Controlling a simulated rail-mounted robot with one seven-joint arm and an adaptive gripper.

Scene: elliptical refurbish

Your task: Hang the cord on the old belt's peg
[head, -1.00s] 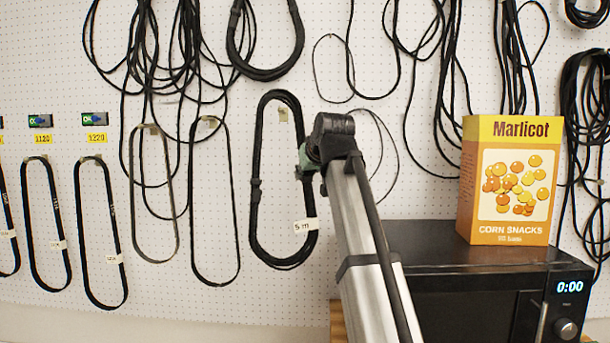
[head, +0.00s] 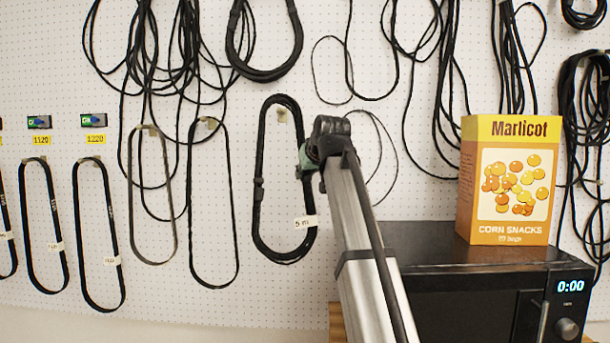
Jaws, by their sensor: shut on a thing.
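The cord (head: 259,190) is a long black coiled loop with a white "5 m" tag, hanging upright in front of the pegboard in the head view. My gripper (head: 303,168) is shut on the right side of the loop; its fingers are small and partly hidden by the wrist. A pale peg (head: 282,116) shows inside the top of the loop, just below its upper bend. I cannot tell whether the loop rests on it. A worn greyish belt (head: 174,215) hangs on another peg to the left, beside a black belt (head: 237,220).
More belts (head: 77,240) hang at the left under yellow number labels. Cables (head: 440,100) hang above and to the right. A black microwave (head: 450,290) with a yellow Marlicot snack box (head: 510,180) on top stands right of my arm.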

